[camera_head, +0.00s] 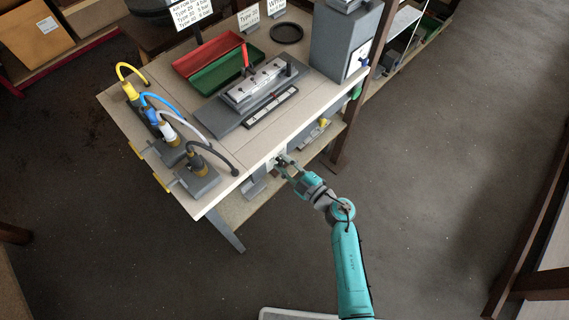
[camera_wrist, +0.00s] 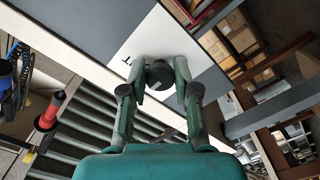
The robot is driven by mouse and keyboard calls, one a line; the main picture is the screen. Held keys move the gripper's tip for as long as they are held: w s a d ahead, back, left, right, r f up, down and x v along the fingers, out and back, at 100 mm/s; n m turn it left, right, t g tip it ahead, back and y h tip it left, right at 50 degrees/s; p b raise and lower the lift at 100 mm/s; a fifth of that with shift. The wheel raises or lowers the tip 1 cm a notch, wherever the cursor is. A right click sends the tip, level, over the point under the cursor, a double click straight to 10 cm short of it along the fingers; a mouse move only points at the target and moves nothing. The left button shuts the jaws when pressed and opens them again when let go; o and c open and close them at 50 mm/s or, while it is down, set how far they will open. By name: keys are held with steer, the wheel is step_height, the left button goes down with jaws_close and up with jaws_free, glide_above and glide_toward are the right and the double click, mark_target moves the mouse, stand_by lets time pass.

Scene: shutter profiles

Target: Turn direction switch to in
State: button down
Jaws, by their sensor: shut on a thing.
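The direction switch (camera_wrist: 158,74) is a dark round knob on a white plate (camera_wrist: 165,38) in the wrist view. A printed letter T shows on the plate left of the knob; other lettering is hidden. My gripper (camera_wrist: 157,82) has one finger on each side of the knob and is shut on it. In the head view my gripper (camera_head: 283,163) is at the front edge of the workbench (camera_head: 213,203), and the knob is too small and covered to make out. The way the knob points is not clear.
On the bench stand a grey fixture (camera_head: 256,88), red and green trays (camera_head: 212,62), a grey cabinet (camera_head: 340,42) and several connectors with coloured cables (camera_head: 168,130). A lower shelf (camera_head: 240,208) lies under the bench. The floor to the right is clear.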

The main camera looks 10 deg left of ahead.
steer(key=n, duration=0.4)
steer(key=shift+n, duration=0.3)
steer(key=n, duration=0.4)
stand_by(0.3)
steer(key=c, duration=0.9)
jaws_free()
steer(key=shift+o, duration=0.2)
steer(key=v, duration=1.2)
steer(key=shift+s, duration=0.1)
